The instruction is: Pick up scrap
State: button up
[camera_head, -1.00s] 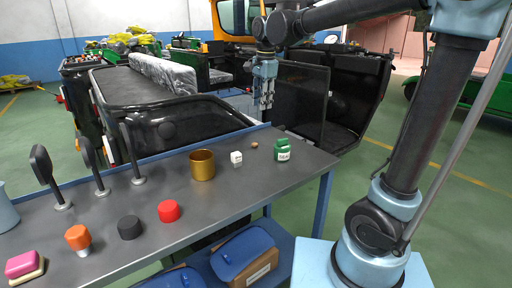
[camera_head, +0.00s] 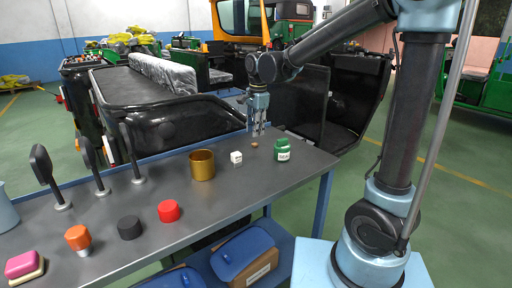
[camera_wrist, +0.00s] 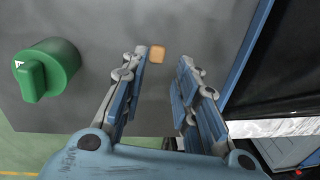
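In the wrist view the piece (camera_wrist: 157,54) is tan and squarish and lies just beyond my fingertips, nearer the left one. My gripper (camera_head: 257,132) hangs pointing down, above and just behind the piece in the head view. In the wrist view my gripper (camera_wrist: 166,62) is open, with nothing between its fingers.
A brass cup (camera_head: 202,165), a red cylinder (camera_head: 168,211) and a black cylinder (camera_head: 130,228) stand further left. A black vehicle stands behind the table.

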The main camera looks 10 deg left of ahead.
aim_at(255, 145)
jog(key=shift+w+f, duration=0.1)
jog(key=shift+f, duration=2.85)
jog(key=c, duration=0.4)
